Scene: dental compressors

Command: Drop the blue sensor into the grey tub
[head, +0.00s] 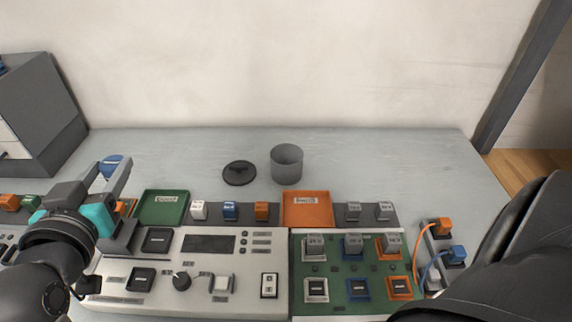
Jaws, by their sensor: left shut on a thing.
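My left gripper (111,170) is at the left, above the back edge of the panel row. It is shut on the blue sensor (112,161), a rounded blue piece showing between and behind the fingers; the fingers hide part of it. The grey tub (287,167) is an open round cup standing upright on the table behind the orange tray, well to the right of my left gripper. My right gripper is not in view; only my dark right arm shows at the lower right.
A dark round lid (239,174) lies left of the tub. A green tray (163,207) and an orange tray (307,209) stand in front, with small white, blue and orange blocks between them. A control panel (205,272) and green board (330,270) lie nearer. The table's back right is clear.

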